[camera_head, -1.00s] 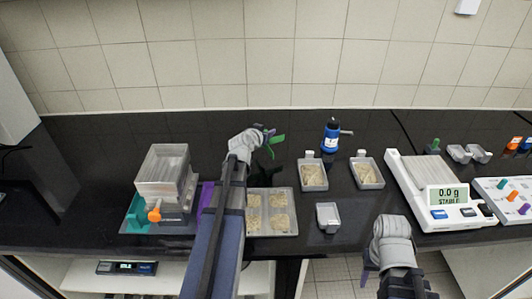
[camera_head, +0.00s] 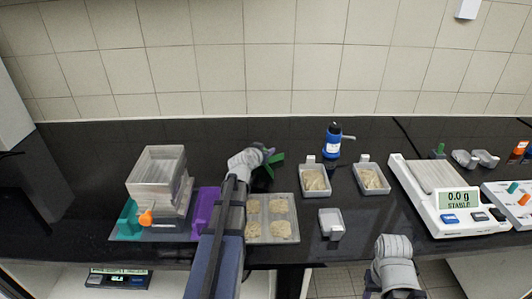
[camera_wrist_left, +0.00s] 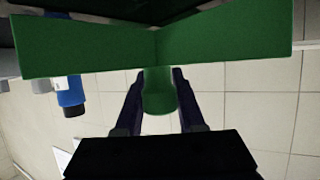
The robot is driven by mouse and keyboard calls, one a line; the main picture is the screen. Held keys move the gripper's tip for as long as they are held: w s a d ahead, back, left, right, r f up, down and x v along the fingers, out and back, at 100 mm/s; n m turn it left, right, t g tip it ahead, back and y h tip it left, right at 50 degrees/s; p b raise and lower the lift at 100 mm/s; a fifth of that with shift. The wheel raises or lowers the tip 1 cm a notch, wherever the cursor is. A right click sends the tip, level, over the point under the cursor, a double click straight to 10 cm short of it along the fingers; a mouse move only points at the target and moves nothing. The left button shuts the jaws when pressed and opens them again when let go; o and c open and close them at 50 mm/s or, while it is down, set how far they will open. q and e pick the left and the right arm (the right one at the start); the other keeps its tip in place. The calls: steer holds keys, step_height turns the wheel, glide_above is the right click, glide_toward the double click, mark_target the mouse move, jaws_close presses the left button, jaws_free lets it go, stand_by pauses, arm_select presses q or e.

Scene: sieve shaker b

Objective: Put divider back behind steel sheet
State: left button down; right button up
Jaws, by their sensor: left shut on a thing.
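My left gripper (camera_head: 266,155) is shut on the green divider (camera_head: 276,163), at the back of a flat grey sheet with several sandy piles (camera_head: 289,206). I take this to be the steel sheet. In the left wrist view the divider (camera_wrist_left: 225,32) has crossing green walls, with its round stem between the fingers of my left gripper (camera_wrist_left: 160,85). I cannot tell whether the divider touches the counter. My right gripper (camera_head: 370,285) is at the bottom edge, partly cut off; its jaws do not show clearly.
A stack of clear sieves (camera_head: 157,172) with an orange knob stands left, beside a purple piece (camera_head: 205,208). Grey trays (camera_head: 315,180), (camera_head: 371,178) and a small empty one (camera_head: 331,223) lie right. Behind them is a blue bottle (camera_head: 333,141); a scale (camera_head: 460,222) stands further right.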

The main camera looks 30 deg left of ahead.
arm_select(q)
steer(key=shift+f, duration=0.1)
steer(key=c, duration=1)
jaws_free()
steer(key=shift+f, duration=0.1)
steer(key=o, duration=0.5)
steer(key=shift+r, duration=0.35)
steer(key=p+v, duration=0.4)
steer(key=v, duration=0.8)
steer(key=shift+p, duration=0.3)
steer(key=shift+f, duration=0.1)
